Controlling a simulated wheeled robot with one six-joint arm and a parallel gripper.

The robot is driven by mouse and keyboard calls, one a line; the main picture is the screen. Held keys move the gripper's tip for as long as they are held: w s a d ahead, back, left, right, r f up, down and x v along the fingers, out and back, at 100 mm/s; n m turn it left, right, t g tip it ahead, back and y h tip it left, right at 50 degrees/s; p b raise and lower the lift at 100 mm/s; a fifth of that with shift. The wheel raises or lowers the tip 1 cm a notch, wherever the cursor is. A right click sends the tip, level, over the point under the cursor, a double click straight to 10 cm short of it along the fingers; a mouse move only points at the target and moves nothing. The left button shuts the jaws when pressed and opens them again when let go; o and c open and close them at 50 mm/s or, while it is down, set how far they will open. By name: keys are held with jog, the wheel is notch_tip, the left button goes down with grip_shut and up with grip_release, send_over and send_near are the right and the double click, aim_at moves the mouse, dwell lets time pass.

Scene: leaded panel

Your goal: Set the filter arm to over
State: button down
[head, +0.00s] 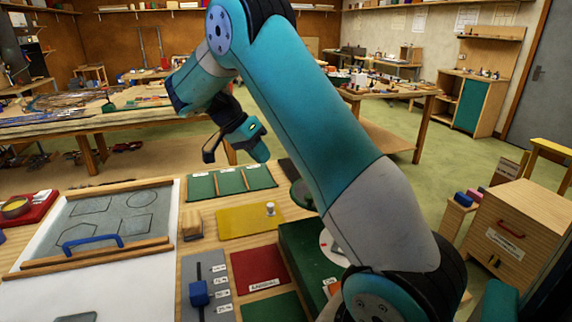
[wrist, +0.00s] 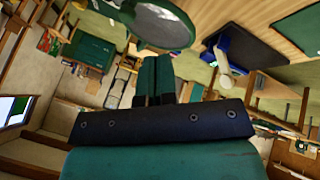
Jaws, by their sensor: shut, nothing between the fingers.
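I cannot make out the filter arm for certain. A round green-rimmed disc (wrist: 160,20), which may be its filter, shows at the top of the wrist view, above and apart from my fingertips. In the head view a dark green round part (head: 302,194) shows beside my arm, mostly hidden by it; I cannot tell if it is the same thing. My gripper (head: 262,154) hangs in the air above the far side of the bench. Its teal fingers (wrist: 154,72) are together and empty in the wrist view.
A grey slider board with a blue knob (head: 199,293), a yellow plate (head: 240,222) with a small peg, green trays (head: 230,182) and a grey panel with a blue handle (head: 92,243) lie on the bench. A wooden cabinet (head: 512,232) stands at right. My arm hides part of the bench.

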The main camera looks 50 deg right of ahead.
jog(key=s+d+f+p, duration=0.1)
jog(key=s+d+f, duration=0.3)
jog(key=s+f, duration=0.4)
jog(key=shift+d+f, duration=0.15)
jog(key=shift+f, duration=0.2)
jog(key=shift+s, duration=0.15)
